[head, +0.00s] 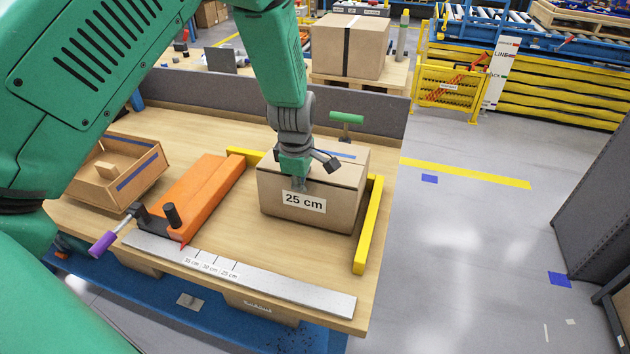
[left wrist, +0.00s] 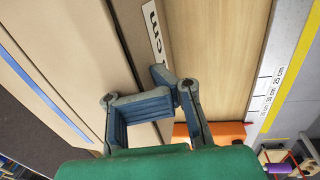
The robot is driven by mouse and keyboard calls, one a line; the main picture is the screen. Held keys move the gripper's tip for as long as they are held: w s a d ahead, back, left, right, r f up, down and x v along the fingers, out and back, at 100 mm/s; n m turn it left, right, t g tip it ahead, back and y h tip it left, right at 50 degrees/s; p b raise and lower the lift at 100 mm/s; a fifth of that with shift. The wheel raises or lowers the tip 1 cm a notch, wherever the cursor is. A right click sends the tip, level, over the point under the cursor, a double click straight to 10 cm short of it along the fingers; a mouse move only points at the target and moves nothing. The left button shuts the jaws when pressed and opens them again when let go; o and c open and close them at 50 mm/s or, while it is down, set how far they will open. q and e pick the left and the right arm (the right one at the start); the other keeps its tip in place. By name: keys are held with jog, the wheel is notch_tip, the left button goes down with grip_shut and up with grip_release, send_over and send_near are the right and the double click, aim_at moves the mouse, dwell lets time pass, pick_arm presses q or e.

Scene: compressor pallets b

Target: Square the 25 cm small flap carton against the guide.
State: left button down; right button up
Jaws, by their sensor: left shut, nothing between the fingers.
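The small flap carton (head: 310,212) is a brown box with a "25 cm" label on its front and blue tape on top. It stands on the wooden bench inside the corner of the yellow guide (head: 368,226). The guide's right bar runs along its right side; I cannot tell whether they touch. My left gripper (head: 300,184) is shut and empty, at the carton's top near the label; contact is unclear. In the left wrist view the carton's top (left wrist: 60,60) and label show beside the shut fingers (left wrist: 150,95). My right gripper is not in view.
An orange block (head: 203,190) with a purple-handled slider (head: 105,243) lies left of the carton. A ruler (head: 240,272) runs along the bench front. An open tray carton (head: 135,180) sits at far left. A green handle (head: 346,118) stands behind the carton.

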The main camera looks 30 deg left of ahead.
pick_arm(q)
jog(key=shift+w+a+r, duration=0.15)
jog(key=shift+w+r, duration=0.2)
jog(key=shift+w, duration=0.45)
jog(key=c, duration=1.6)
grip_release()
jog(key=shift+w+f, duration=0.15)
jog(key=shift+w, duration=0.05)
jog(key=shift+o, duration=0.2)
jog(key=shift+s, duration=0.1)
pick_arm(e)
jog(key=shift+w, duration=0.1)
pick_arm(q)
jog(key=shift+w+a+f, duration=0.1)
jog(key=shift+w+f, duration=0.25)
jog(key=shift+f, duration=0.05)
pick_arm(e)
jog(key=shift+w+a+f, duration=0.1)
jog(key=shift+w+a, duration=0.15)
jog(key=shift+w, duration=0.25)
pick_arm(q)
jog(key=shift+s, duration=0.15)
jog(key=o, duration=1)
jog(key=shift+s, duration=0.25)
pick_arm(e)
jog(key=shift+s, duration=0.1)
